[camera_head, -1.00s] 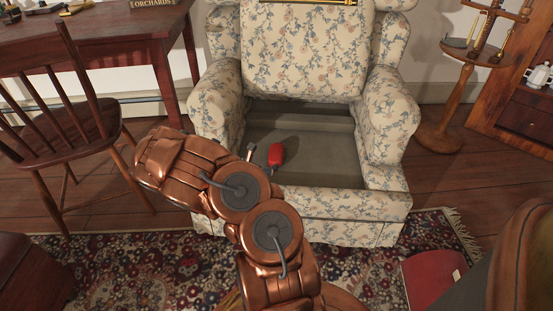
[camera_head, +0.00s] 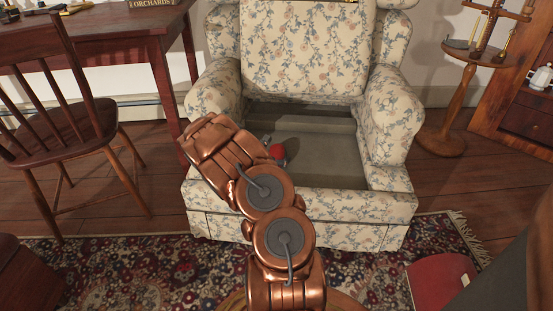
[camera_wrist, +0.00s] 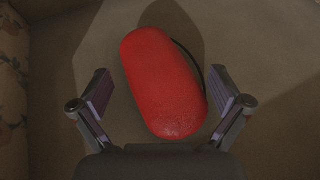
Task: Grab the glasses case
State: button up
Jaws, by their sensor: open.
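The glasses case is a red, rounded oblong (camera_wrist: 163,82). It lies on the grey seat of the floral armchair, tilted in the wrist view with its upper end to the left. In the head view only a small red part of it (camera_head: 278,152) shows past my arm. My gripper (camera_wrist: 164,92) is open, one finger on each side of the case in the wrist view. The fingers look apart from the case, and the height above it is hard to tell. In the head view my arm mostly hides the gripper.
The armchair (camera_head: 360,205) has raised arms and a front edge around the sunken seat (camera_head: 325,160). A wooden chair (camera_head: 60,135) and a desk (camera_head: 130,40) stand at left. A wooden stand (camera_head: 455,100) is at right. A patterned rug (camera_head: 150,270) covers the floor in front.

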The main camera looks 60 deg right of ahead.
jog(key=shift+c, duration=0.2)
jog(key=c, duration=1.3)
